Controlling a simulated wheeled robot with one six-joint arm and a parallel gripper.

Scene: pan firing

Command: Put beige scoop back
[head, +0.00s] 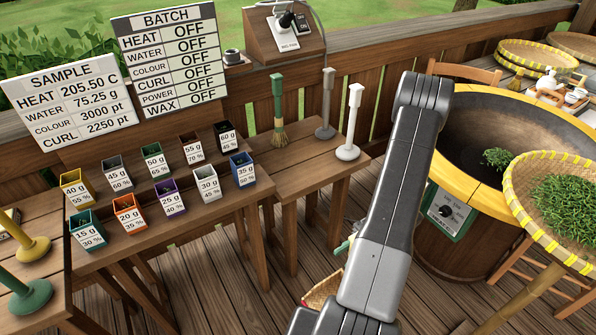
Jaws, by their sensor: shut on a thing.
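My grey arm (390,200) rises through the middle of the head view and bends at the top. My gripper does not show; the arm's own links may hide it. I cannot make out the beige scoop for certain. A beige woven piece with a red edge (322,290) shows low beside the arm, mostly covered by it. A small pale green piece (345,245) shows just above it at the arm's left edge; I cannot tell what it belongs to.
Several labelled boxes (172,200) stand on the left table. The yellow-rimmed pan (465,185) and a leaf-filled tray (515,190) are right.

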